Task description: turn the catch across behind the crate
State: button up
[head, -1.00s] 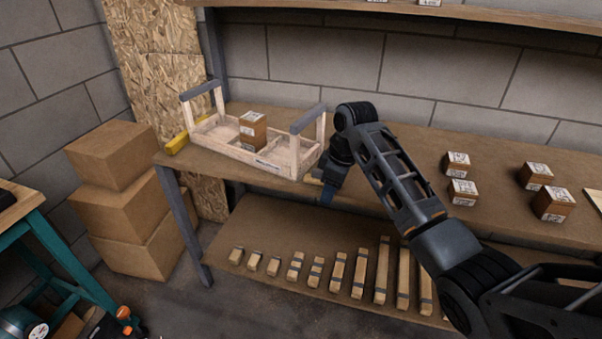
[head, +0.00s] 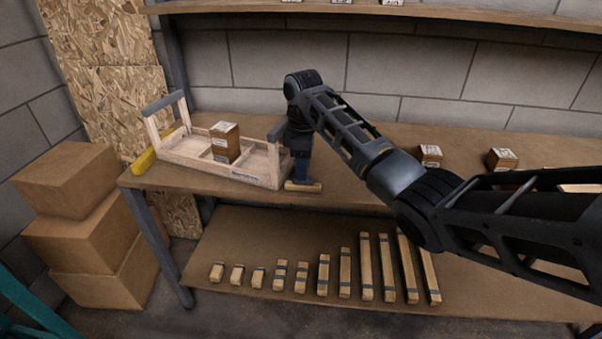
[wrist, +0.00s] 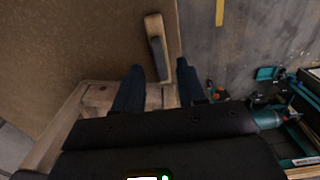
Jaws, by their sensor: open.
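The crate (head: 215,172) is an open pale wooden frame with a grey-topped handle at each end. It stands on the bench and holds a brown box. The catch (head: 303,186) is a short wooden bar lying on the bench by the crate's right end. In the wrist view the catch (wrist: 154,35) has a dark strip along it and lies near the bench edge. My gripper (head: 301,178) points down at the catch and hides part of it. In the wrist view my gripper (wrist: 158,68) is open, with the catch's near end between the fingertips; contact cannot be told.
A yellow block (head: 144,161) lies at the crate's left end. Small boxes (head: 430,155) stand farther right on the bench (head: 345,185). Several wooden bars stand on the lower shelf (head: 230,235). Cartons (head: 70,220) are stacked at left. An upper shelf (head: 440,12) runs above.

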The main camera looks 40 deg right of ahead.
aim_at(303, 183)
jog(key=shift+f, duration=1.45)
jog(key=shift+c, duration=0.2)
grip_shut()
